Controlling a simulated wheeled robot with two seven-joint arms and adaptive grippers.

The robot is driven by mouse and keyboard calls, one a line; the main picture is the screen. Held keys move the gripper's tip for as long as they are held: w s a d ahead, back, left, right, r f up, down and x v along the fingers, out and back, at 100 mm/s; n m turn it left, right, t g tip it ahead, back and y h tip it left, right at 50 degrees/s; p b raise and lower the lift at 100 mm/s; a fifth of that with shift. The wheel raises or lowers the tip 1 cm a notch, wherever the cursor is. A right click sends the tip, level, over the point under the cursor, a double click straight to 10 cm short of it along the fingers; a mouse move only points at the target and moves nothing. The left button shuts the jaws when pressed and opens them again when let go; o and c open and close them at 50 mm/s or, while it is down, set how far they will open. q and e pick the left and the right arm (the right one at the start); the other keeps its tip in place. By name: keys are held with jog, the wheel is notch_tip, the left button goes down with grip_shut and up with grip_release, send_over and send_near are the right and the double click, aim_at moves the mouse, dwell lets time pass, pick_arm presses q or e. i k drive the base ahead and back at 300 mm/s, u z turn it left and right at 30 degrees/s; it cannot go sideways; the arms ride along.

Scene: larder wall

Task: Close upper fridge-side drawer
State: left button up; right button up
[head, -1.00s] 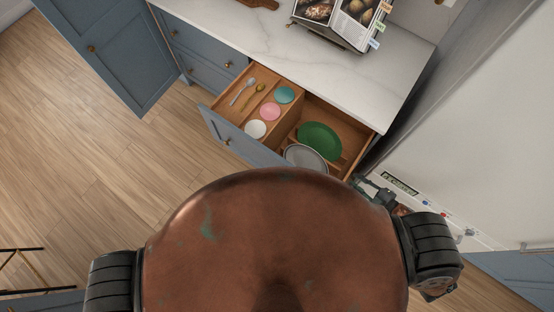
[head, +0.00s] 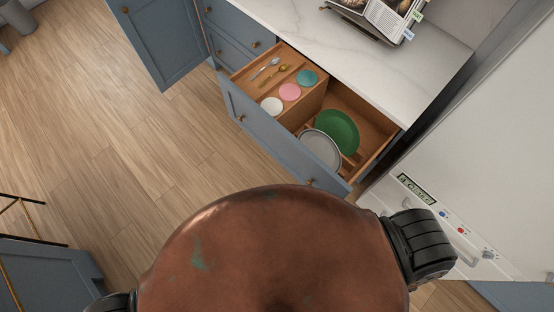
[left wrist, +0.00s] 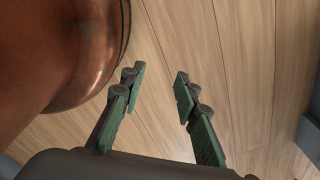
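The open drawer (head: 283,138) is pulled out under the worktop beside the white fridge, with a blue-grey front and two brass knobs. It holds spoons, small pink, teal and white discs, a green plate (head: 337,132) and a grey plate (head: 321,151). My left gripper (left wrist: 157,95) shows only in the left wrist view, with its green-padded fingers apart and nothing between them, above the wooden floor. Neither gripper shows in the head view. My copper-coloured body hides the lower middle of that view.
The white fridge (head: 480,150) with a small display panel stands right of the drawer. A blue cabinet door (head: 165,40) stands open at upper left. A cookbook on a stand (head: 380,20) is on the marble worktop (head: 370,65).

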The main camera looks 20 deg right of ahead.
aim_at(278, 135)
jog(key=u, duration=1.05)
jog(key=k, duration=0.85)
jog(key=z, duration=1.15)
jog(key=i, duration=0.5)
jog(key=u, duration=0.05)
